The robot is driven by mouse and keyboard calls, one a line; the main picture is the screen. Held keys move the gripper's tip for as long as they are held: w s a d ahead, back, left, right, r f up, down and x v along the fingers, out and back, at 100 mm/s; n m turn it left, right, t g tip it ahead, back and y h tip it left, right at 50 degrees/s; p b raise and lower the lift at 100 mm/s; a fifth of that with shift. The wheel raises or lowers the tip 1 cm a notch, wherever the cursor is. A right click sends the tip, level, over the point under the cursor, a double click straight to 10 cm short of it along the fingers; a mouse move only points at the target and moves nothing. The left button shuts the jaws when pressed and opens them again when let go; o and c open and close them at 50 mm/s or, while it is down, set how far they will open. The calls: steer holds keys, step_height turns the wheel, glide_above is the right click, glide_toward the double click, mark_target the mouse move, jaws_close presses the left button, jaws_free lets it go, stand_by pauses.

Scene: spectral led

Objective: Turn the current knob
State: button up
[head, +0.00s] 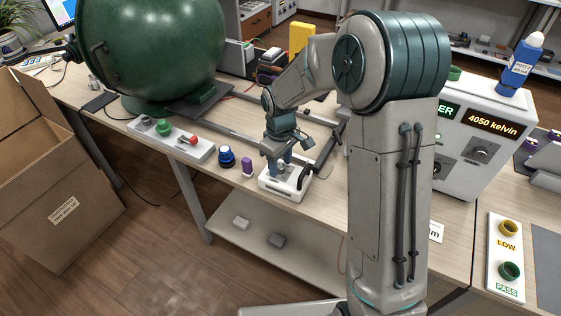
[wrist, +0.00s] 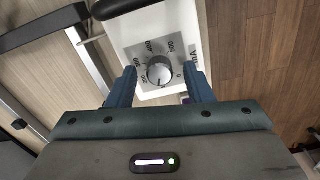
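The current knob (wrist: 159,72) is a round silver knob on a dial plate with printed numbers and "mA". It sits on a small white box (wrist: 145,28), which also shows on the bench in the head view (head: 292,191). My gripper (wrist: 160,69) is over the box, with its two blue fingers on either side of the knob. Gaps show between the fingers and the knob, so the gripper is open and empty. In the head view my gripper (head: 280,160) points down at the box and hides most of the dial. I cannot tell the exact finger height.
A black handle (head: 306,175) stands at the box's right side. A purple item (head: 247,167), a blue knob (head: 227,157) and a white switch box (head: 171,140) are to the left. A large green sphere (head: 150,50) stands behind.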

mark_target(281, 165)
step_height(281, 165, up, 14)
steer(key=shift+p, duration=0.3)
steer(key=shift+f, duration=0.1)
stand_by(1.7)
steer(key=s+d+r+m+t+p, duration=0.1)
steer(key=s+d+m, duration=0.3)
steer(key=s, duration=0.7)
steer(key=s+d+r+m+t+p, duration=0.1)
steer(key=s+d+m, duration=0.4)
steer(key=s, duration=0.6)
steer(key=shift+d+r+m+t+p, duration=0.3)
steer(key=shift+r+t+p, duration=0.1)
steer(key=shift+r, duration=0.15)
